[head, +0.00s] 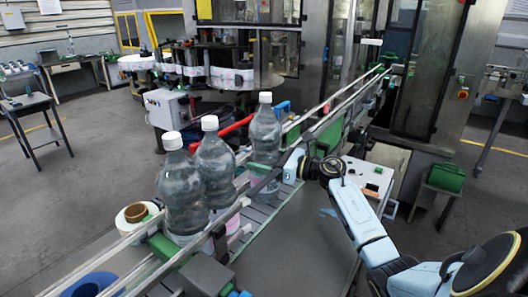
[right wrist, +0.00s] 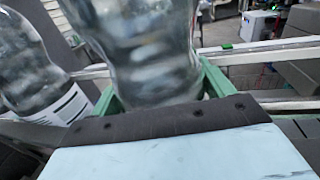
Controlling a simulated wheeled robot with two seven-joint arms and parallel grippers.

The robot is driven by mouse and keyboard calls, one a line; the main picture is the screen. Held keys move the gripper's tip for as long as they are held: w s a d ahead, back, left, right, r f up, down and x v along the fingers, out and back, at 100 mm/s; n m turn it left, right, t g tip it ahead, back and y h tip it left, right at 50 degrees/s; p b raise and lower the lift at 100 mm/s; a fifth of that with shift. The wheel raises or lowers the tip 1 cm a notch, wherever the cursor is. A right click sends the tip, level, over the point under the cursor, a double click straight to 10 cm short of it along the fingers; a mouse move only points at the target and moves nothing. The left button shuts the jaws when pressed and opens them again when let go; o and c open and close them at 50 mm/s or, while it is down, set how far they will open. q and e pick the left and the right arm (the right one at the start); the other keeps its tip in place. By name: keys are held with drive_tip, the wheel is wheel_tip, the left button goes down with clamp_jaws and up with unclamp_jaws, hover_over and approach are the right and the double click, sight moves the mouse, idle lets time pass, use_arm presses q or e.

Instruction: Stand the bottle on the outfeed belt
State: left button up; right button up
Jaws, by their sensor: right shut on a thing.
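A clear bottle with a white cap (head: 265,128) stands upright at the belt, the farthest of three in the head view. My right gripper (head: 268,170) comes in from the right and is shut on its lower part. In the right wrist view the bottle (right wrist: 150,45) sits between the green fingers, and the gripper hides its base. I cannot tell whether its base touches the belt. The outfeed belt (head: 272,209) runs diagonally between metal rails. My left gripper is not in view.
Two similar bottles, one nearer (head: 182,190) and one in the middle (head: 214,165), stand upright close together, left of the held bottle. A label roll (head: 136,213) and a blue ring (head: 90,285) lie at the lower left. Side rails (head: 335,98) border the belt.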

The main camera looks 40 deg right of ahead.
drive_tip(key=shift+r, duration=0.15)
drive_tip(key=o, duration=2)
drive_tip(key=shift+s+a+f, duration=0.1)
drive_tip(key=shift+f, duration=0.15)
drive_tip(key=b+v, duration=0.3)
drive_tip(key=v, duration=0.9)
